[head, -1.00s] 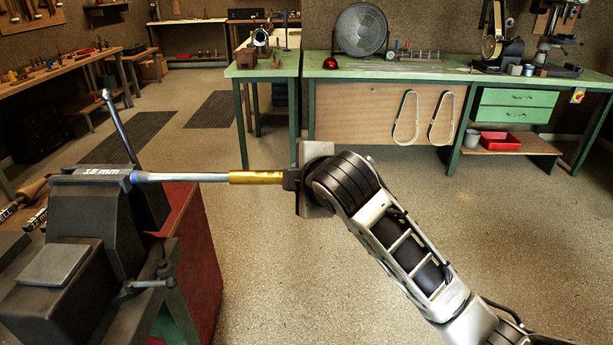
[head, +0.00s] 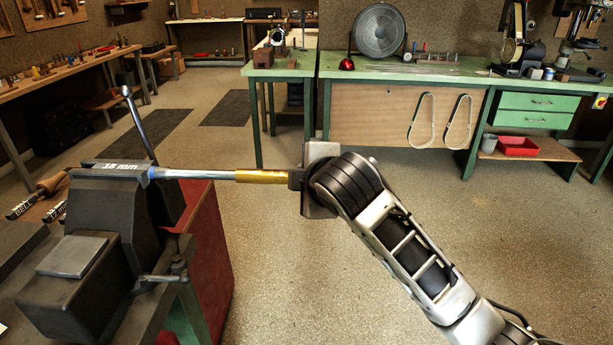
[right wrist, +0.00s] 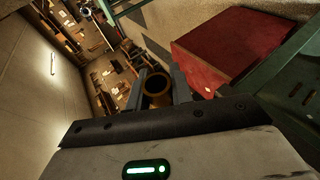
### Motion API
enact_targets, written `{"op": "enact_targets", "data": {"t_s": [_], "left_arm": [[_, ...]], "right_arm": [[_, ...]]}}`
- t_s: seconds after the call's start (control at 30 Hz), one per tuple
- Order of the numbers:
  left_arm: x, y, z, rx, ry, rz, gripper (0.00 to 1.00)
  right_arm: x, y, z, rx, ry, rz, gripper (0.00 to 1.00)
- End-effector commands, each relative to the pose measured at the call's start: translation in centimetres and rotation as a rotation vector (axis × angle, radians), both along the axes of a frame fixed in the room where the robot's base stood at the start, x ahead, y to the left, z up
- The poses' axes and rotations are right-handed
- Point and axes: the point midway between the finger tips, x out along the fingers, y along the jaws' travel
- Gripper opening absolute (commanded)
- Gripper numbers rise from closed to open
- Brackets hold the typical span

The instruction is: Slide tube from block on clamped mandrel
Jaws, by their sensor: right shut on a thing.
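A steel mandrel (head: 205,175) lies level, its left end with a blue ring at the vise (head: 92,200), by jaws marked "18 mm". A brass tube (head: 261,177) lies in line with the mandrel, its left end meeting the steel; how far the rod runs inside is hidden. My right gripper (head: 295,179) is shut on the tube's right end. In the right wrist view the tube's round end (right wrist: 157,88) shows between the two fingers. My left gripper is not in view. I cannot make out a separate block.
The vise's upright handle (head: 138,122) stands behind the jaws. A red cabinet (head: 217,240) is below the vise bench. A green bench (head: 420,75) with a fan (head: 380,30) stands at the back. The floor between is clear.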

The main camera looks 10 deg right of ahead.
Motion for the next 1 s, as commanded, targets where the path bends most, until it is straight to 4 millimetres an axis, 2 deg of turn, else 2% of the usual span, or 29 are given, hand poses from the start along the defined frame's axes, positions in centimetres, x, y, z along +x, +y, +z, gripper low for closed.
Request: {"op": "enact_targets", "data": {"t_s": [0.53,1.0], "left_arm": [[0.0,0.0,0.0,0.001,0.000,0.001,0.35],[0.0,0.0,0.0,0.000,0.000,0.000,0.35]], "right_arm": [[0.0,0.0,0.1,0.000,-0.002,0.001,0.00],[0.5,1.8,0.1,0.001,-0.001,0.000,0.00]]}}
